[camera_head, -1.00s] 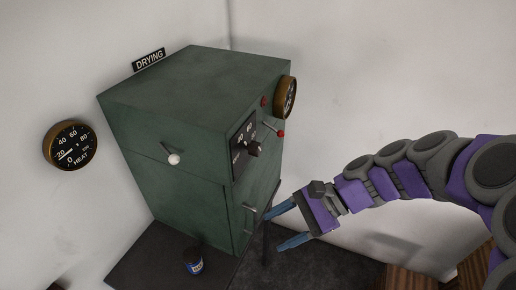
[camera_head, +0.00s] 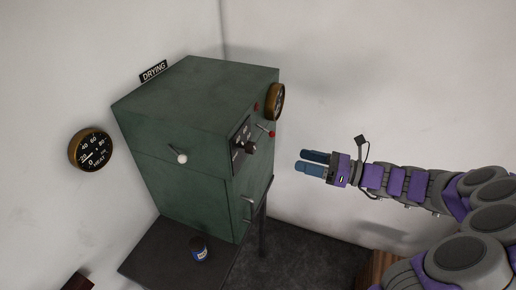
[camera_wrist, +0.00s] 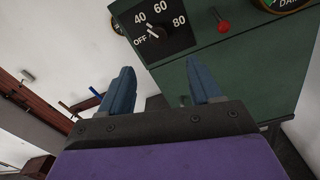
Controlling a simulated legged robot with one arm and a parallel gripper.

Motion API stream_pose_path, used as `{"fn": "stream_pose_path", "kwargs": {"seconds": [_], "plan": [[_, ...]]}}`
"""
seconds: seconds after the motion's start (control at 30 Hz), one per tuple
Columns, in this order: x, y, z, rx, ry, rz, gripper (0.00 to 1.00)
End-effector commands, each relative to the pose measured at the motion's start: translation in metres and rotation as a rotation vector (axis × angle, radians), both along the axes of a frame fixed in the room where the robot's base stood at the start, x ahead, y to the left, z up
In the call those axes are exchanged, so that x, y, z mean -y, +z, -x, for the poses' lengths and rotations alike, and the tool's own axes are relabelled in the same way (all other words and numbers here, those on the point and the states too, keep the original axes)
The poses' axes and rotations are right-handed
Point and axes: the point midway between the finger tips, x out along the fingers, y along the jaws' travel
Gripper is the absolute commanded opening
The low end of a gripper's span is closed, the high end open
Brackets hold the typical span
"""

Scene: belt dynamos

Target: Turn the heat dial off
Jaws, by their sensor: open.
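The heat dial is a dark knob (camera_head: 250,148) on a black scale plate (camera_head: 238,137) on the front of the green cabinet (camera_head: 190,120). In the wrist view the plate (camera_wrist: 163,37) reads OFF, 40, 60, 80, and the knob (camera_wrist: 154,31) sits near its lower left; its exact setting is hard to tell. My gripper (camera_head: 311,162) is to the right of the cabinet, apart from the dial. Its two blue fingers are open and empty in the wrist view (camera_wrist: 163,88), below the plate there.
A red-tipped lever (camera_head: 271,133) and a round brass gauge (camera_head: 275,101) are beside the dial. A white-knobbed lever (camera_head: 182,158) and handles (camera_head: 247,199) stick out from the cabinet. A HEAT gauge (camera_head: 91,149) hangs on the wall. A small jar (camera_head: 198,249) stands on the dark base.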

Motion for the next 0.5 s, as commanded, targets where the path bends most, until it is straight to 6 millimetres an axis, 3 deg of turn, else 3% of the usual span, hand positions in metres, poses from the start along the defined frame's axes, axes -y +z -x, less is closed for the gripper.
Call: {"fn": "stream_pose_path", "kwargs": {"seconds": [0.5], "plan": [[-0.096,0.001,-0.030,0.001,0.005,0.000,0.63]]}}
